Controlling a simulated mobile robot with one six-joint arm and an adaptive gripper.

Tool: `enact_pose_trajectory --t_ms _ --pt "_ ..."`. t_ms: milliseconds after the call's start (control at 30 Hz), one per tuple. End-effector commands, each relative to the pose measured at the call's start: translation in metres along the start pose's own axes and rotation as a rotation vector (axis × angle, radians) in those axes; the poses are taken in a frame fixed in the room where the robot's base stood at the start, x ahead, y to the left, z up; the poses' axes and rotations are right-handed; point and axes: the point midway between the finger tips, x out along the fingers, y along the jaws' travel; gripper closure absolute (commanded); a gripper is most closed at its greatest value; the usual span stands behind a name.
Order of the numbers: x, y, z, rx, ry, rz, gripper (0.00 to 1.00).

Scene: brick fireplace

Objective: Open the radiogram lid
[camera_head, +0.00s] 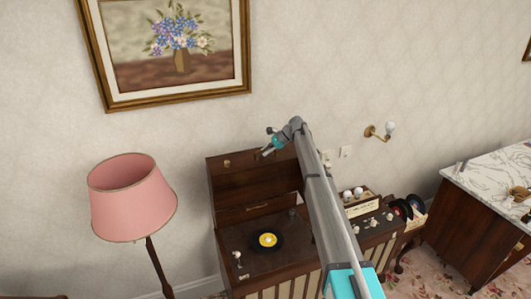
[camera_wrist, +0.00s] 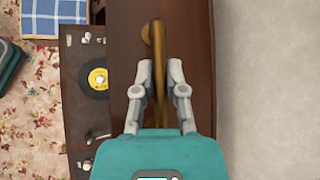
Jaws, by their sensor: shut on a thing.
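The radiogram (camera_head: 260,258) is a dark wooden cabinet against the wall, with a record on its turntable (camera_head: 267,240). Its lid (camera_head: 240,185) stands raised at the back, close to the wall, and the turntable bay is uncovered. My gripper (camera_head: 269,149) is at the lid's upper edge. In the wrist view my gripper (camera_wrist: 158,75) has its two fingers on either side of a brass handle (camera_wrist: 158,45) and is shut on it. The dark lid (camera_wrist: 187,40) lies behind the handle. My arm hides part of the lid's right side and the cabinet.
A pink floor lamp (camera_head: 131,198) stands left of the radiogram. A framed flower painting (camera_head: 170,50) hangs above it. A record rack (camera_head: 408,212) stands to the right, then a marble-topped cabinet (camera_head: 490,180). A wall light (camera_head: 380,131) projects from the wall.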

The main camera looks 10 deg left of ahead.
Motion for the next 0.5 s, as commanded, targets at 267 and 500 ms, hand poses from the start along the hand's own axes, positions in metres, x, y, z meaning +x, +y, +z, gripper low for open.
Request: enact_pose_trajectory --t_ms 267,500 --pt "-0.0015 -0.0012 -0.0028 0.001 0.007 -0.002 0.51" --pt "0.0020 -0.0011 0.0007 -0.002 0.004 0.002 0.49"
